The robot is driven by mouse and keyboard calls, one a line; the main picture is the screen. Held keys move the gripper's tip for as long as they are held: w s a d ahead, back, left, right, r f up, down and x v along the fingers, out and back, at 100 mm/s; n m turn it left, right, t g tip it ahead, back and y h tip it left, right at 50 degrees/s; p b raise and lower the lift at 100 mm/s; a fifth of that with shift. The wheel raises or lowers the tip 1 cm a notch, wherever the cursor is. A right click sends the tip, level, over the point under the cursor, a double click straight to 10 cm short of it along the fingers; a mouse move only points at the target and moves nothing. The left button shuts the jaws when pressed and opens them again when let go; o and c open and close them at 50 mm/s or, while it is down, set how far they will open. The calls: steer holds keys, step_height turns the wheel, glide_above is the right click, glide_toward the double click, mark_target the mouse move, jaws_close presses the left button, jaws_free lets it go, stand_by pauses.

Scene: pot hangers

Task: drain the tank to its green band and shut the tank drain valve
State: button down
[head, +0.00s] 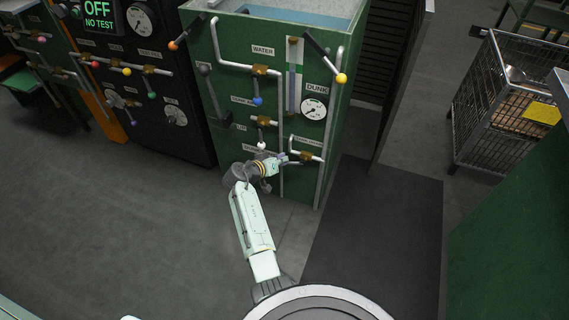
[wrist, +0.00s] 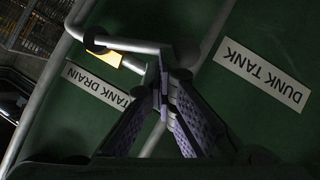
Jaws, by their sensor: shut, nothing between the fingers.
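The green tank (head: 232,90) stands at the upper middle of the head view, with bluish water (head: 285,12) at its open top. An upright sight gauge (head: 294,80) is on its front; its green band and exact level are too small to read. The brass tank drain valve (head: 309,157) is low on the front, under a small label. My gripper (head: 283,158) is just left of this valve, its fingers together. In the wrist view the shut fingers (wrist: 163,85) are beside a grey pipe and the TANK DRAIN label (wrist: 96,86). I cannot make out the drain valve's handle.
A DUNK dial (head: 314,109) is above the drain. A wire cart (head: 505,100) stands at right. The floor at left is clear.

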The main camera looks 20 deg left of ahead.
steer(key=d+f+n+t+h+b, duration=0.3)
steer(key=f+n+h+b, duration=0.3)
steer(key=b, duration=0.7)
steer(key=shift+d+f+n, duration=0.2)
steer(key=shift+f+n, duration=0.4)
steer(key=shift+n, duration=0.6)
steer(key=shift+h, duration=0.3)
